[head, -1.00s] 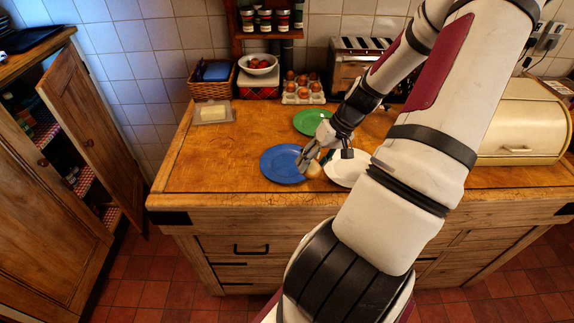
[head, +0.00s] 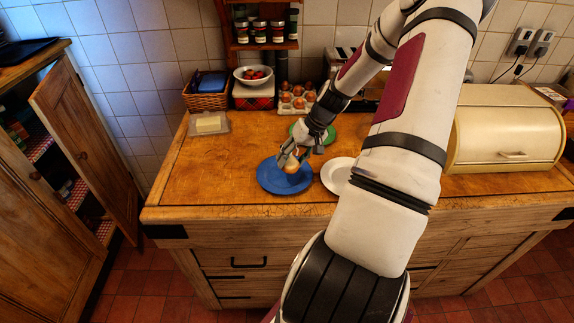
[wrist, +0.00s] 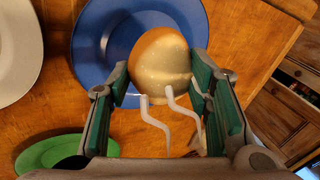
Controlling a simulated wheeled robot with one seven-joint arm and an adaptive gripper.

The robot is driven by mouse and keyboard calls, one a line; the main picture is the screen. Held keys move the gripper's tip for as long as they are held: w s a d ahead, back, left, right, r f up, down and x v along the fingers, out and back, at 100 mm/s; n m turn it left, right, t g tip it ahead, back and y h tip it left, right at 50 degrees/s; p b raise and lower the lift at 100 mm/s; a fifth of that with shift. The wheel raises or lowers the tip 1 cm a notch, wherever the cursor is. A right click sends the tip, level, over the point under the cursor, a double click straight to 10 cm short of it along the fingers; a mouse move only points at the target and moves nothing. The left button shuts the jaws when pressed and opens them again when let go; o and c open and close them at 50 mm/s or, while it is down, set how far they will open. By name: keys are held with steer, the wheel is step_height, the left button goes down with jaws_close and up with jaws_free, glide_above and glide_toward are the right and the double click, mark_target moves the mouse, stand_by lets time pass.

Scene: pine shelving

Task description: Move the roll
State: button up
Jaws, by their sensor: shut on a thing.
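The roll (wrist: 161,66) is a round bread roll, golden brown with a paler floury side. My gripper (wrist: 161,90) is shut on it, with the green finger pads on either side in the wrist view. In the head view the roll (head: 291,167) is small between the fingers of my gripper (head: 291,160), over the blue plate (head: 270,182). The blue plate also shows behind the roll in the wrist view (wrist: 95,42). I cannot tell whether the roll touches the plate. A white plate (head: 335,176) is right of the blue one, partly hidden by my arm. A green plate (head: 328,136) lies behind, partly hidden.
A butter dish (head: 209,123), a wicker basket (head: 207,101), a bowl of red fruit (head: 253,79) and an egg tray (head: 297,103) stand at the back. A cream bread bin (head: 508,130) is at the right. The counter's left front (head: 205,180) is clear.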

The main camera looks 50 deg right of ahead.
mark_target(288, 164)
steer(key=shift+w, duration=0.65)
steer(key=shift+w+d+f, duration=0.1)
steer(key=shift+w+f, duration=0.05)
steer(key=shift+f, duration=0.75)
steer(key=shift+w+f, duration=0.15)
steer(key=shift+f, duration=0.75)
steer(key=shift+f, duration=0.1)
steer(key=o, duration=1.1)
steer(key=shift+o, duration=0.2)
